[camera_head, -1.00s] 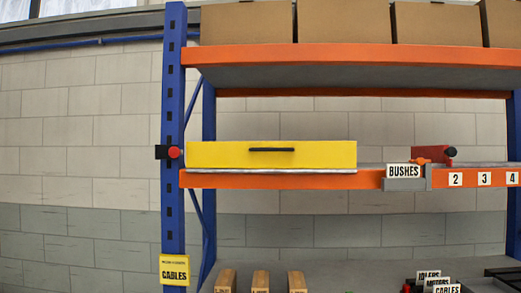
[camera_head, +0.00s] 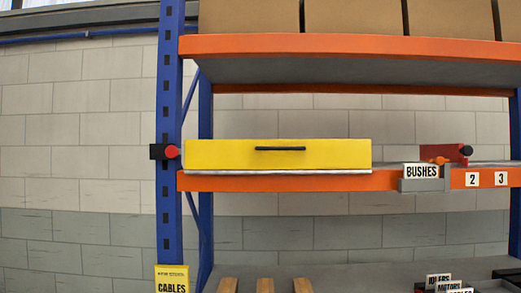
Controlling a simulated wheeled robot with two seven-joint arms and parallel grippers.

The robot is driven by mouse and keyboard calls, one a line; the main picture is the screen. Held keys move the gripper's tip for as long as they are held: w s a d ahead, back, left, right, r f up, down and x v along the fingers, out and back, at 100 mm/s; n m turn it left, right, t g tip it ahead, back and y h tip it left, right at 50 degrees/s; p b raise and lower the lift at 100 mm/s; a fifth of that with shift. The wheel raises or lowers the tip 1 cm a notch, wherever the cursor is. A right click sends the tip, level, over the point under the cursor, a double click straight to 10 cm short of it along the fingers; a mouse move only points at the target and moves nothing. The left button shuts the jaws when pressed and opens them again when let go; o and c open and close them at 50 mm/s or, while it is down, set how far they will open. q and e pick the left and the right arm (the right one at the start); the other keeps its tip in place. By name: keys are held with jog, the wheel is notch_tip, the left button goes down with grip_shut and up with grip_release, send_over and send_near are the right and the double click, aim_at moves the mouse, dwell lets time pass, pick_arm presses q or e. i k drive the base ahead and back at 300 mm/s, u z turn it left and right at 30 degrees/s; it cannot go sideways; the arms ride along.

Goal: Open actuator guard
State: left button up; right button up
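The actuator guard appears to be the long yellow box-like cover (camera_head: 225,155) on the middle orange shelf. It has a dark horizontal handle (camera_head: 280,149) on its front face. It looks shut, and whatever is behind it is hidden. A red round button (camera_head: 172,152) on a black mount sits on the blue upright just left of the cover. Neither of my grippers shows in the head view.
The orange shelf beam (camera_head: 330,182) runs under the cover. To the right are a grey holder labelled BUSHES (camera_head: 424,184) and a red part with a black knob (camera_head: 458,152). Cardboard boxes (camera_head: 352,16) stand above. A yellow CABLES sign (camera_head: 172,279) hangs on the upright.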

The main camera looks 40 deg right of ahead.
aim_at(334, 154)
jog(key=i, duration=0.8)
jog(key=z, duration=1.8)
